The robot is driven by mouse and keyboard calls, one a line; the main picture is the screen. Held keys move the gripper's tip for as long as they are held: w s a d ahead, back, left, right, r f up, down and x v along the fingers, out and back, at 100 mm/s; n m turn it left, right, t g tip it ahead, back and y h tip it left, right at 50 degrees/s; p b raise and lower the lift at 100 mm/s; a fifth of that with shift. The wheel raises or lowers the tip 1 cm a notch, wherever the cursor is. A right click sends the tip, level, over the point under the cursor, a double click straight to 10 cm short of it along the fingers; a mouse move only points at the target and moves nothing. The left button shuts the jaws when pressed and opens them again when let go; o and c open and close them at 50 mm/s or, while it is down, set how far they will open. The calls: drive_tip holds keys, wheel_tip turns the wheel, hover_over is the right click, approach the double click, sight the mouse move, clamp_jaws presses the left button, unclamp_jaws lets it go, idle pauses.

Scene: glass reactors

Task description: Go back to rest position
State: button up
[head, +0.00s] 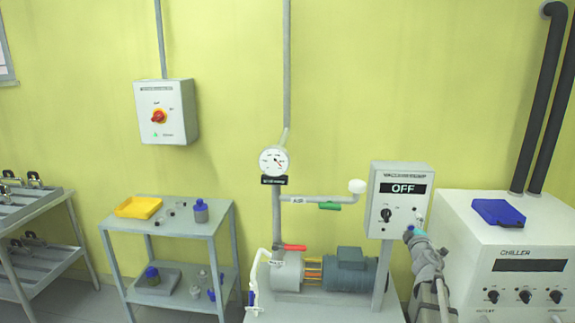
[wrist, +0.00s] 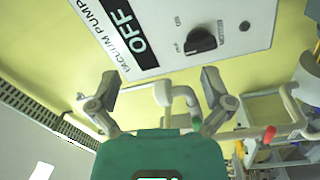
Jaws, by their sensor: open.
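My gripper (wrist: 158,85) is open and empty in the wrist view, its two fingers apart below the vacuum pump panel (wrist: 160,25). In the head view my arm rises at the lower right, and its end is close to the vacuum pump control box (head: 399,214), at the box's lower right side. The box's display reads OFF, and a black knob (head: 386,215) sits below it; the knob also shows in the wrist view (wrist: 201,39). I cannot tell whether the gripper touches the box.
The chiller (head: 520,240) with a blue tray (head: 497,212) on top stands right of my arm. The pump (head: 350,270), red-handled valve (head: 295,247) and gauge (head: 273,161) are to the left. A grey shelf cart (head: 185,227) and a wall switch box (head: 164,110) are farther left.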

drive_tip(key=s+a+f+m+g+y+p, duration=0.1)
drive_tip(key=s+a+f+m+g+p, duration=0.3)
drive_tip(key=s+a+g, duration=0.5)
drive_tip(key=s+a+f+m+g+y+p, duration=0.1)
drive_tip(key=s+a+f+m+g+p, duration=0.2)
drive_tip(key=s+a+f+m+g, duration=0.4)
drive_tip(key=s+a+g, duration=0.1)
drive_tip(key=s+a, duration=0.3)
drive_tip(key=s, duration=0.2)
drive_tip(key=s+a+m+g, duration=0.1)
drive_tip(key=s+a, duration=0.2)
drive_tip(key=s, duration=0.3)
drive_tip(key=shift+s+a+f+m+g+y+p, duration=0.3)
drive_tip(key=shift+s+a+f+p, duration=0.05)
drive_tip(key=shift+a+f, duration=0.05)
